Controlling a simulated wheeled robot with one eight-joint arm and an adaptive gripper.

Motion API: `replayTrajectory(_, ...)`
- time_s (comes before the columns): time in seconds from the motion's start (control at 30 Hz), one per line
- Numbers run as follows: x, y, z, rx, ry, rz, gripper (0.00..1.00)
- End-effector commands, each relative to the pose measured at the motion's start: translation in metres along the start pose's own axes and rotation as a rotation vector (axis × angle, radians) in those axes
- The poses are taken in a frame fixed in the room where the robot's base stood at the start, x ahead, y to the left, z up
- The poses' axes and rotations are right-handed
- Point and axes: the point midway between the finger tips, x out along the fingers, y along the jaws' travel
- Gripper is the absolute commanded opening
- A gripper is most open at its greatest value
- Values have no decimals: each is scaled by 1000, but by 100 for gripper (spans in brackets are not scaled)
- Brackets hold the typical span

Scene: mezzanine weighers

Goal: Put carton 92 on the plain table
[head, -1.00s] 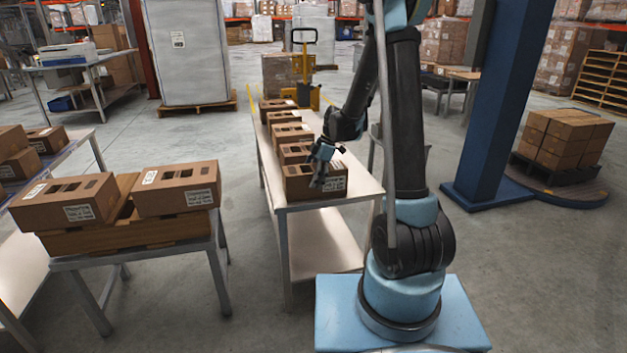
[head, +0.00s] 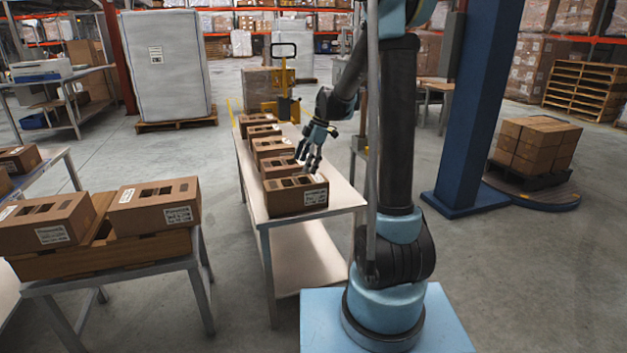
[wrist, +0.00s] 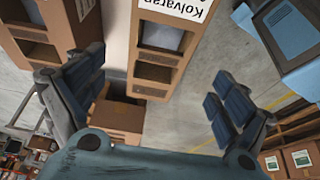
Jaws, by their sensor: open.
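Several brown cartons stand in a row on a long white table (head: 340,198) in the head view. The nearest carton (head: 296,197) has a white label and dark openings in its top. My gripper (head: 310,165) is open and empty just above and behind this carton, fingers pointing down. In the wrist view a carton (wrist: 162,50) with a label reading roughly "Kolvaran" lies between the spread fingers (wrist: 155,95), with others beside it. No number 92 is legible, so I cannot tell which carton it is. I cannot tell which table is the plain one.
At left, two cartons (head: 155,203) (head: 45,223) sit on a wooden tray (head: 105,255) on a metal-legged table. A blue column (head: 475,120) stands right of my arm. A yellow pallet jack (head: 284,90) is behind the long table. Open floor lies at right.

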Motion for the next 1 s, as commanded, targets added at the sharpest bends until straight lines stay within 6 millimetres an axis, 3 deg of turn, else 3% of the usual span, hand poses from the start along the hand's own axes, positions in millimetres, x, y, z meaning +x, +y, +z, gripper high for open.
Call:
replayTrajectory(0.17,-14,-24,2,99,-21,15,93)
replayTrajectory(0.6,-52,-135,17,592,-110,117,93)
replayTrajectory(1.0,-52,-235,37,1037,-158,247,93)
